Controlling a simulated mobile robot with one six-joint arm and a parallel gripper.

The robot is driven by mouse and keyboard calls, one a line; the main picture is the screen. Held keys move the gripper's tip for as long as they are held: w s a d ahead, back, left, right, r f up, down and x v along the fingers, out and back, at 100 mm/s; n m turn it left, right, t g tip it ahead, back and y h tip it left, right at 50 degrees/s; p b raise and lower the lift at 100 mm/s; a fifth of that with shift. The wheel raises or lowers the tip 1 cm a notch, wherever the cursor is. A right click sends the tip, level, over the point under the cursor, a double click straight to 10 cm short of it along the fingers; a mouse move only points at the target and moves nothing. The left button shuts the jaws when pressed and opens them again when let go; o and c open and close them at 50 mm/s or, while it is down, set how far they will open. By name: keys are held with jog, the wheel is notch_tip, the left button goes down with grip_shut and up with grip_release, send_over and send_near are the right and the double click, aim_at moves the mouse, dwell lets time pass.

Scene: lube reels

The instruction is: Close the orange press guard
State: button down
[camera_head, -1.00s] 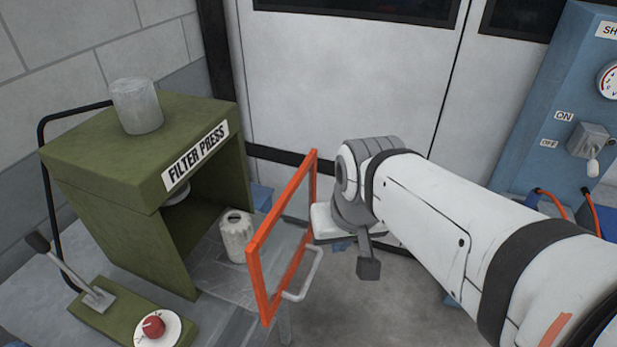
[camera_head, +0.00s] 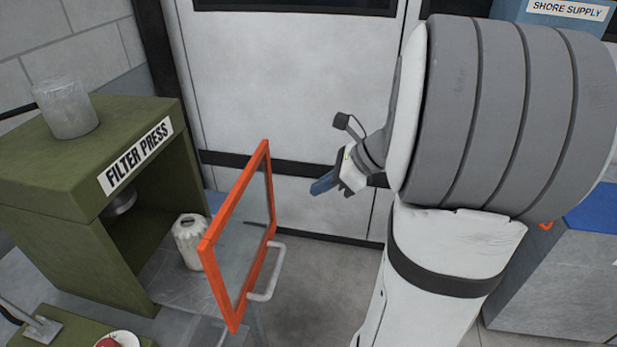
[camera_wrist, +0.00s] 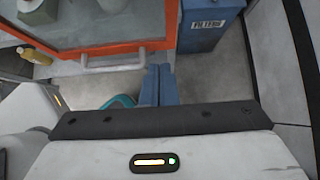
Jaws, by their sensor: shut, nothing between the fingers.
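The orange press guard (camera_head: 207,252) is a framed clear panel with a grey handle (camera_head: 270,274). It stands swung open from the green filter press (camera_head: 135,195), whose front opening shows. A white ribbed filter (camera_head: 190,243) sits inside on the press bed. My gripper (camera_head: 318,187) has blue fingers and is in the air to the right of the guard, apart from it. In the wrist view the guard's orange edge (camera_wrist: 105,49) and handle (camera_wrist: 113,64) lie ahead, and the two blue fingertips (camera_wrist: 158,72) are together, empty, just right of the handle.
A grey cylinder (camera_head: 66,108) stands on top of the press. A red button (camera_head: 112,342) and lever base (camera_head: 42,329) are at the lower left. In the wrist view a blue labelled box (camera_wrist: 209,25) stands beyond the fingers. Grey floor is open right of the guard.

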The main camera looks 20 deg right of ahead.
jog(key=shift+w+a+f+p, duration=0.2)
jog(key=shift+w+a+f, duration=0.7)
jog(key=shift+a, duration=0.35)
jog(key=shift+w+a+f+p, duration=0.15)
jog(key=shift+w+a+f, duration=0.75)
jog(key=shift+a, duration=0.4)
jog(key=shift+w+a+f+p, duration=0.2)
jog(key=shift+w+a+f, duration=0.7)
jog(key=shift+a, duration=0.35)
jog(key=shift+r, duration=0.1)
jog(key=shift+w, duration=0.1)
